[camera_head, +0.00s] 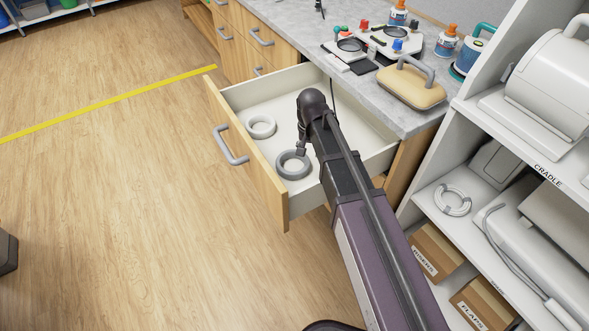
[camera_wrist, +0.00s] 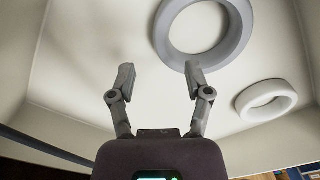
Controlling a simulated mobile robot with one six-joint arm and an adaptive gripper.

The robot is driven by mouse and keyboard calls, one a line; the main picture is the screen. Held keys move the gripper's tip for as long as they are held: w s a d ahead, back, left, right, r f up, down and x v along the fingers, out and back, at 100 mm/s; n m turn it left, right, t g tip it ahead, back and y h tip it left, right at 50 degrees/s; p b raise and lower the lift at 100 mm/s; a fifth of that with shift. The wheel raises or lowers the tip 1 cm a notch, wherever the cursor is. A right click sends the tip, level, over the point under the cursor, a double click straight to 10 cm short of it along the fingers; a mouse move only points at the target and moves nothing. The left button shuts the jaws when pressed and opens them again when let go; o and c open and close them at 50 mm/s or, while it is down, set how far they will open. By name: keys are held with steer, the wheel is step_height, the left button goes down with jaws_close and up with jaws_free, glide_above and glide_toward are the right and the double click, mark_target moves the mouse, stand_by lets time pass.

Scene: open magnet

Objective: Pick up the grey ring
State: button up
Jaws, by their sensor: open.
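The grey ring (camera_head: 292,177) lies flat in the open drawer, at its front near the right end. My gripper (camera_head: 300,151) is above the drawer, beside and partly over this ring, with its jaws apart and empty. In the wrist view the grey ring (camera_wrist: 238,36) is at the top, partly cut off. There, both fingers of my gripper (camera_wrist: 158,78) show spread apart. The right fingertip overlaps the ring's lower left rim in the picture; I cannot tell whether they touch. Bare drawer floor shows between the fingertips.
A whiter ring (camera_head: 262,135) lies farther left in the drawer (camera_head: 246,157) and shows in the wrist view (camera_wrist: 268,114). The drawer walls surround both rings. The counter (camera_head: 290,25) behind holds bottles and a tan handled case (camera_head: 409,88). A shelf with another ring (camera_head: 453,210) stands right.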

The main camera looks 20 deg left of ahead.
mark_target(307, 164)
steer(key=shift+f+b, duration=0.55)
steer(key=shift+f, duration=0.3)
steer(key=shift+s+a+f+b, duration=0.1)
steer(key=shift+s+f+b, duration=0.05)
steer(key=shift+f+b, duration=2.45)
jaws_close()
